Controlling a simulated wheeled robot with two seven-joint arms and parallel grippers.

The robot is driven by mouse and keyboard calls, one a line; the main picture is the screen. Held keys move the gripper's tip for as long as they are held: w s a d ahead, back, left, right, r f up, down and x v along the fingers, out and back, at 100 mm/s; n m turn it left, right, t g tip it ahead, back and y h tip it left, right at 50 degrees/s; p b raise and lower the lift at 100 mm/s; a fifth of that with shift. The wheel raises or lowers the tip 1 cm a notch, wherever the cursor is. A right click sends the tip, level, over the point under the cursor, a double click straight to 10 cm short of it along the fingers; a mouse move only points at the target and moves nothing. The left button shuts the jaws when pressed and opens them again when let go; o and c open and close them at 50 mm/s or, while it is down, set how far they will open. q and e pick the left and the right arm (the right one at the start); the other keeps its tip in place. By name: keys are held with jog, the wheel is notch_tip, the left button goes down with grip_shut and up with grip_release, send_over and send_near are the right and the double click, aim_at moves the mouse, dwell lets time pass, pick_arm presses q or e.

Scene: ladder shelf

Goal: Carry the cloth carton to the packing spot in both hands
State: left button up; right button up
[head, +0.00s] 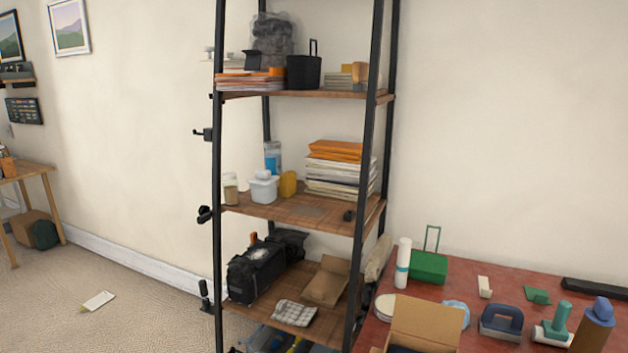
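An open cardboard carton (428,322) stands on the red table at the bottom of the head view, its flap raised. A strip of something dark blue shows inside it, perhaps cloth; the frame edge cuts off the lower part. A brown cardboard piece (326,281), seemingly another open box, lies on the lower shelf; I cannot tell whether it holds anything. No marked packing spot can be made out. Neither of my grippers is in view.
A notepad (98,300) lies on the otherwise open carpet.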

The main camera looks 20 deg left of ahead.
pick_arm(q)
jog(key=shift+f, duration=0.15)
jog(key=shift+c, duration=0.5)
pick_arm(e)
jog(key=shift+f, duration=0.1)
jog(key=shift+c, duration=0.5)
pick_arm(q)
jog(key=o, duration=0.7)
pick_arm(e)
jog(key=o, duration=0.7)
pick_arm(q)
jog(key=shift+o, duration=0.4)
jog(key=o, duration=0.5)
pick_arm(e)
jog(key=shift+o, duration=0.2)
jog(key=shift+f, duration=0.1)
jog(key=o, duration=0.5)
